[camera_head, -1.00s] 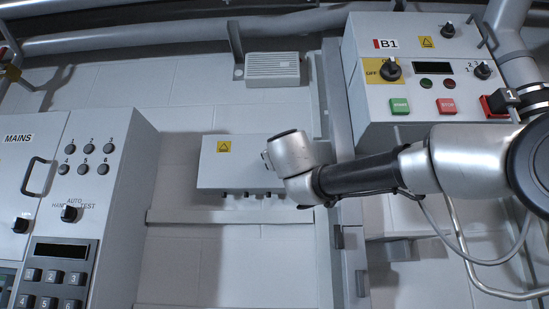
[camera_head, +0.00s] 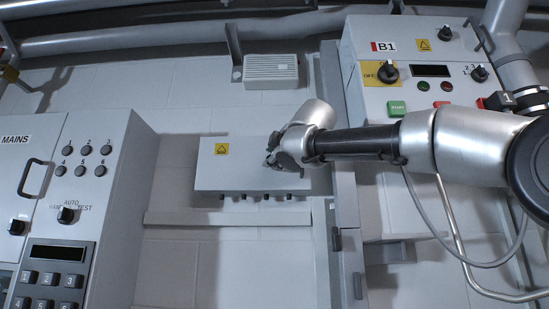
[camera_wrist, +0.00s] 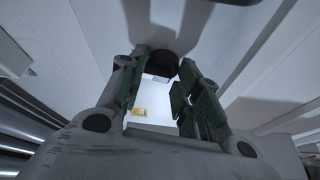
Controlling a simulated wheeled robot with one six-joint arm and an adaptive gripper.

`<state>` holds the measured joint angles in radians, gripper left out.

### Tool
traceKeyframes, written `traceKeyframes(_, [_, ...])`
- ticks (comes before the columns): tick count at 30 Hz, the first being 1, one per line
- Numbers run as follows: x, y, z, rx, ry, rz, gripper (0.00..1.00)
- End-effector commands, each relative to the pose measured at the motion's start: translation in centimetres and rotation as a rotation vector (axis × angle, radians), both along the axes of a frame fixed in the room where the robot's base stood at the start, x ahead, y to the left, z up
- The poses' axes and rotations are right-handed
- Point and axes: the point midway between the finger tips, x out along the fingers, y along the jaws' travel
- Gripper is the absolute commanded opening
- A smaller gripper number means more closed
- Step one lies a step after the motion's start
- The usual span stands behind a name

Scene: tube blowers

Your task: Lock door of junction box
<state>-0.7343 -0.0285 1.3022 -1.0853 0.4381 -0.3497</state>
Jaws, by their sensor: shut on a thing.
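The junction box (camera_head: 225,174) is a pale closed box on the wall, with a yellow warning label (camera_head: 222,149) at its upper left and several dark fittings along its underside. My gripper (camera_head: 271,155) is at the right part of its door front, mostly hidden by my wrist. In the wrist view, the green-padded fingers of my gripper (camera_wrist: 163,70) are shut on a dark round knob (camera_wrist: 160,62). The label (camera_wrist: 138,112) shows between the fingers. The knob's turned position cannot be read.
The B1 control box (camera_head: 455,70) with knobs and buttons stands at the upper right, close to my arm. The MAINS cabinet (camera_head: 40,130) is at the left. A grey vent box (camera_head: 271,73) is above. A ledge (camera_head: 228,217) runs below the junction box.

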Motion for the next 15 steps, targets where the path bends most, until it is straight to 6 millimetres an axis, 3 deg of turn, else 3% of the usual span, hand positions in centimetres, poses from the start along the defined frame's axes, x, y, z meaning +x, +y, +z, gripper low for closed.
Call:
traceKeyframes(1, [-0.27, -0.18, 0.78, -0.025, -0.011, 0.002, 0.09])
traceKeyframes(15, [-0.26, -0.09, 1.03, -0.22, -0.012, 0.002, 0.11])
